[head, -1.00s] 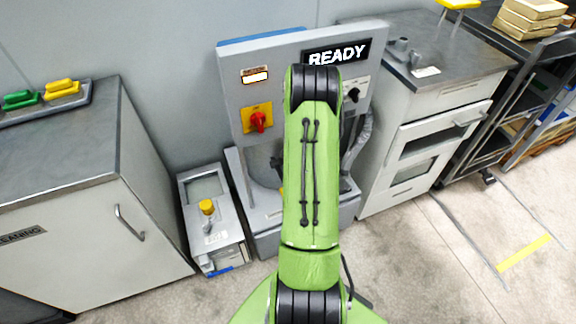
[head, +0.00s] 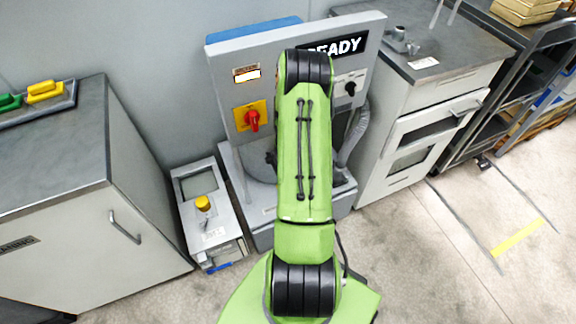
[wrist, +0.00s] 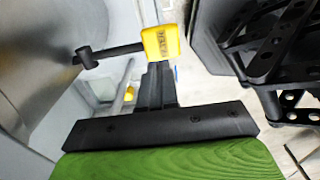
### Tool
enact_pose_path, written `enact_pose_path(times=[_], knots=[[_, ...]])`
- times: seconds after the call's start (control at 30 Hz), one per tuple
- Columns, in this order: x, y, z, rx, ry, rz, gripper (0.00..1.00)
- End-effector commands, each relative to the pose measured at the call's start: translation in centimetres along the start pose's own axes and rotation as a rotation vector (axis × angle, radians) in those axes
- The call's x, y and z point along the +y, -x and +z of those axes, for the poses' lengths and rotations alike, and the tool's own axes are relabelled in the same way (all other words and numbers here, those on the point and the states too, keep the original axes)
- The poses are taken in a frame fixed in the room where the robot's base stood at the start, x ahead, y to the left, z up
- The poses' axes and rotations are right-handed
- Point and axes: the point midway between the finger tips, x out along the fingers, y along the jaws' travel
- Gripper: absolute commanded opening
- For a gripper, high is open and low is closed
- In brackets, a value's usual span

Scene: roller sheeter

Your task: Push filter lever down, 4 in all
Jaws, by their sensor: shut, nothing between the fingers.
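The filter lever shows in the wrist view as a dark rod with a yellow lettered handle (wrist: 160,42). The rod runs left to a dark pivot on a curved metal housing (wrist: 35,60). My gripper (wrist: 154,72) is shut and empty, its dark fingers just below the yellow handle in the picture. I cannot tell whether they touch it. In the head view my green arm hides the gripper and the lever, in front of the grey machine (head: 225,70) with its READY sign (head: 345,46).
The machine panel carries a red knob (head: 251,121) on a yellow plate. A small box with a yellow button (head: 203,203) stands on the floor to the left. Cabinets flank the machine on the left (head: 60,150) and right (head: 440,75). Open floor lies at right front.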

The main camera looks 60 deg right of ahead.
Motion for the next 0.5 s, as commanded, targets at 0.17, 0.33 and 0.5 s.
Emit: enact_pose_path(times=[0.17, 0.33, 0.5], knots=[[0.0, -4.4, 0.0, 0.002, -0.001, -0.002, 0.0], [0.0, -7.3, 0.0, 0.001, -0.001, -0.001, 0.0], [0.0, -8.4, 0.0, 0.0, 0.0, 0.001, 0.0]])
